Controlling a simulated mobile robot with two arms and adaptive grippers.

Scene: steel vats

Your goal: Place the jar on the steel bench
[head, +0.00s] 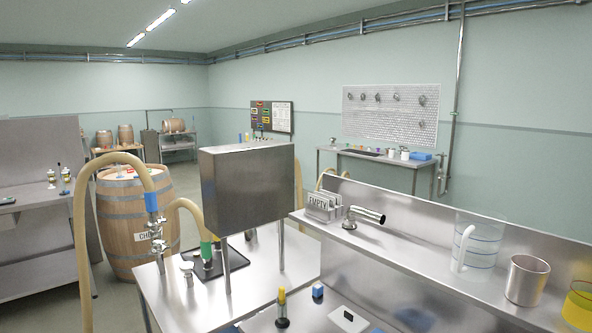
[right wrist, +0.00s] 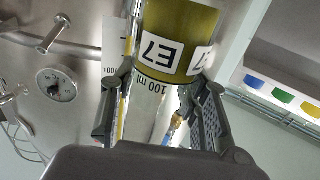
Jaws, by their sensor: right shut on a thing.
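In the right wrist view, a clear jar (right wrist: 150,100) marked "100 ml" holds olive-yellow liquid in its wider-looking upper part in the picture. It bears a white "E7" label (right wrist: 161,50). My right gripper (right wrist: 157,96) is shut on the jar, with a dark finger on each side of it. The jar's ends are out of view. In the head view, a steel bench (head: 270,272) stands in front, and another steel bench (head: 365,157) stands against the back wall. I cannot tell which one the task names. Neither gripper shows in the head view.
On the near bench are a steel box (head: 247,187) on legs, hoses and small bottles. A barrel (head: 120,232) stands left.

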